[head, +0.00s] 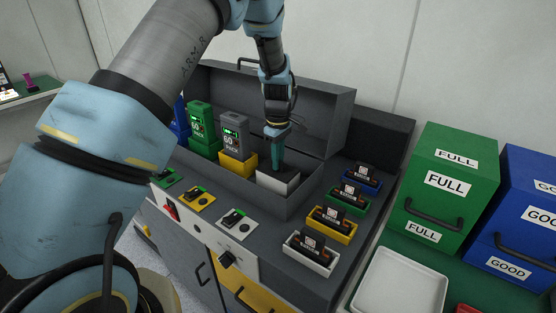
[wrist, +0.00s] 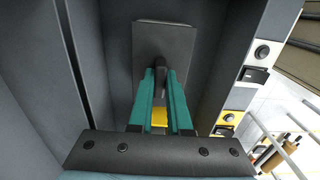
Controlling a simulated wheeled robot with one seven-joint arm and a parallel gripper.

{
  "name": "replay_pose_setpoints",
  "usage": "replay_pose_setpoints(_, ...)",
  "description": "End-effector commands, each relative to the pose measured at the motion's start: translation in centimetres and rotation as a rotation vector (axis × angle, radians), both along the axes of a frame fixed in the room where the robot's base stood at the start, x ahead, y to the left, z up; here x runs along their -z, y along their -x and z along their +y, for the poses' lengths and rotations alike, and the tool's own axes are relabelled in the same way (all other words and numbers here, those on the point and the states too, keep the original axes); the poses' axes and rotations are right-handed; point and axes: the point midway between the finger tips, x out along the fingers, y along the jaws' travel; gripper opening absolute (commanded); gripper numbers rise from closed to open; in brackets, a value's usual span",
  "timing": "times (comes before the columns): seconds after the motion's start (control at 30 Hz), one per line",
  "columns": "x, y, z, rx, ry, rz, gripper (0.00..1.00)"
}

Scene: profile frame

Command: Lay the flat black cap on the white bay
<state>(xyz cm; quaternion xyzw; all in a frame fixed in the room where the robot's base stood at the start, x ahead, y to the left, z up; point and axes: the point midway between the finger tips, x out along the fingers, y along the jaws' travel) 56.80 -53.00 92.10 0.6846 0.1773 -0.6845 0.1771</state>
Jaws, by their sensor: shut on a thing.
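The flat black cap (wrist: 165,38) is a dark rectangular plate with an upright black grip. My gripper (wrist: 162,74) has its two teal fingers shut on that grip. In the head view my gripper (head: 276,163) points down inside the grey open-lidded case, directly over the white bay (head: 278,184). The black cap (head: 288,172) shows there as a dark surface at the top of the white bay. I cannot tell if the cap touches the bay or hovers slightly. In the wrist view the cap hides the white bay.
The yellow bay (head: 238,164) beside it holds a grey pack (head: 233,131); a green pack (head: 201,121) stands further left. The case's front wall and raised lid (head: 310,105) enclose this space. Several small coloured trays line the right, including a white tray (head: 311,255).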

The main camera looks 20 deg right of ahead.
Motion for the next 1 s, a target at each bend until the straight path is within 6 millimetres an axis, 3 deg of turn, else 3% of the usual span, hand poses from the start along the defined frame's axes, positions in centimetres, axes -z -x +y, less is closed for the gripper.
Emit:
replay_pose_setpoints(0.13, 0.0, 0.0, 0.0, 0.0, 0.0, 0.0, 0.0)
replay_pose_setpoints(0.17, 0.0, 0.0, 0.0, 0.0, 0.0, 0.0, 0.2)
replay_pose_setpoints(0.43, 0.0, 0.0, 0.0, 0.0, 0.0, 0.0, 0.5)
replay_pose_setpoints(0.77, -0.3, 0.0, 0.0, 0.0, 0.001, 0.0, 0.51)
replay_pose_setpoints(1.0, -3.8, -0.1, -0.1, 0.0, 0.005, -0.004, 0.51)
